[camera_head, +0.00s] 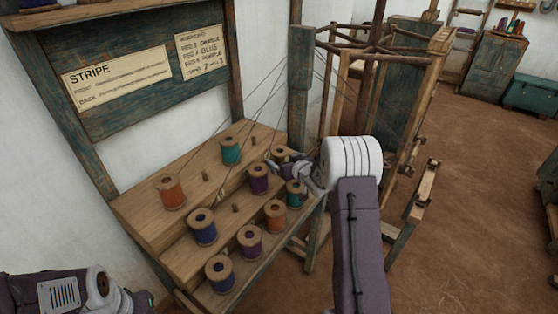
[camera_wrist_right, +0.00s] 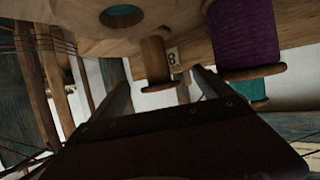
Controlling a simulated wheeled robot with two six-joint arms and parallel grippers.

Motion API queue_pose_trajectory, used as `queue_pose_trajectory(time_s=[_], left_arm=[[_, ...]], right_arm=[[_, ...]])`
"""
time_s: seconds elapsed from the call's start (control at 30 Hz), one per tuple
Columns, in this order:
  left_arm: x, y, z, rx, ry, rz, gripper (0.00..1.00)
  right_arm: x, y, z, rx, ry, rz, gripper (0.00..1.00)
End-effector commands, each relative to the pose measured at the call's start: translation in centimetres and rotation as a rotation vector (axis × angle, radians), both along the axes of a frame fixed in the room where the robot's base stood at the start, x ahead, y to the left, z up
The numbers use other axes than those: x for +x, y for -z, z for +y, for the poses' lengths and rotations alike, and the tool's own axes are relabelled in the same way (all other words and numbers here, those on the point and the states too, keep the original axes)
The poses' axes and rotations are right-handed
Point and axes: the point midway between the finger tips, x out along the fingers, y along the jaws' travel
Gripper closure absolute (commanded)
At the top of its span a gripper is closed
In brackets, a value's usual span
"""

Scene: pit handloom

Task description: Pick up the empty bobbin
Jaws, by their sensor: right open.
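A bare wooden bobbin (camera_wrist_right: 156,62) with no thread shows in the right wrist view, between and just beyond the tips of my right gripper (camera_wrist_right: 163,85). The fingers are apart, with nothing seen held. In the head view my right gripper (camera_head: 300,172) is at the right end of the stepped rack (camera_head: 150,238), among the bobbins there. It partly hides a bobbin (camera_head: 281,154), and I cannot tell surely whether that is the bare one. My left arm shows at the lower left, its gripper too cut off to read.
Bobbins wound in orange (camera_head: 172,193), teal (camera_head: 231,151), blue (camera_head: 202,228) and purple (camera_head: 258,180) stand on the rack. A purple bobbin (camera_wrist_right: 243,40) is close beside the right finger. A wooden loom frame (camera_head: 340,110) stands right of the rack. Open floor lies further right.

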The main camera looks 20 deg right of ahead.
Motion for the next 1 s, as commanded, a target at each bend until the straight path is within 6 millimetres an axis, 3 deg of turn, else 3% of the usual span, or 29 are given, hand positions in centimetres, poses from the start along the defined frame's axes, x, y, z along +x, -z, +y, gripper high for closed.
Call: queue_pose_trajectory(time_s=[0.1, 0.4, 0.63, 0.67, 0.87, 0.9, 1.0], left_arm=[[0.0, -0.1, 0.0, 0.000, 0.000, 0.000, 0.64], [0.0, -0.5, 0.0, 0.000, 0.000, 0.000, 0.64], [0.0, -0.4, 0.0, 0.000, 0.000, 0.000, 0.64], [0.0, -0.4, 0.0, 0.000, 0.000, 0.000, 0.64], [0.0, -0.4, 0.0, 0.000, 0.000, 0.000, 0.64], [0.0, -0.4, 0.0, 0.000, 0.000, 0.000, 0.64], [0.0, -0.4, 0.0, 0.000, 0.000, 0.000, 0.64]], right_arm=[[0.5, 0.2, 0.0, 0.000, 0.000, 0.001, 0.10], [4.6, 2.1, -0.3, 0.001, 0.000, 0.001, 0.10], [4.8, 2.1, -0.3, 0.000, 0.000, 0.001, 0.10], [4.8, 2.1, -0.3, 0.000, 0.000, 0.001, 0.16], [4.8, 2.1, -0.3, 0.000, 0.000, 0.001, 0.71], [4.8, 2.1, -0.3, 0.000, 0.000, 0.001, 0.76], [4.8, 2.1, -0.3, 0.000, 0.000, 0.001, 0.76]])
